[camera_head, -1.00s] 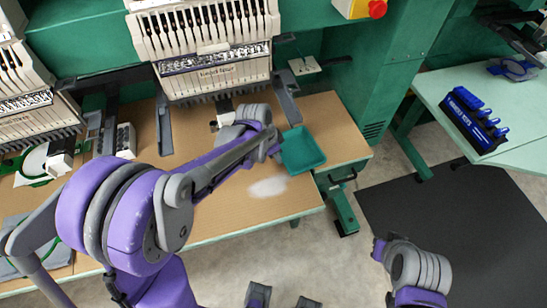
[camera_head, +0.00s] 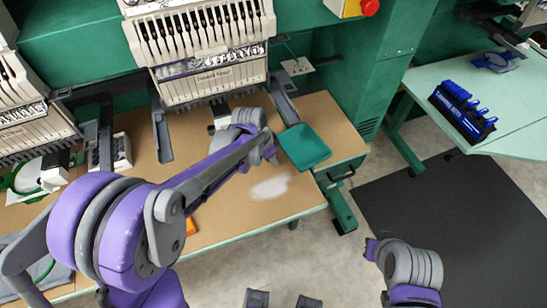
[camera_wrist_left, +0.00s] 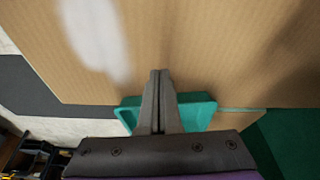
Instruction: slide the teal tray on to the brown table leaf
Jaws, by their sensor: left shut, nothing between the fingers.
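The teal tray (camera_head: 305,147) lies at the right end of the brown tabletop, its right part over the brown leaf (camera_head: 343,139) there. It hides most of the seam between tabletop and leaf. My left gripper (camera_head: 273,157) is at the tray's left side in the head view. In the left wrist view its fingers (camera_wrist_left: 160,76) are shut and empty, with the tray (camera_wrist_left: 197,112) showing on both sides of them. I cannot tell whether they touch it.
Embroidery machine heads (camera_head: 205,50) stand behind the brown tabletop (camera_head: 225,210). A dark arm of the machine (camera_head: 284,101) reaches close behind the tray. A white patch (camera_head: 270,187) marks the bare tabletop in front. A pale green table (camera_head: 490,90) with a blue rack (camera_head: 462,112) stands right.

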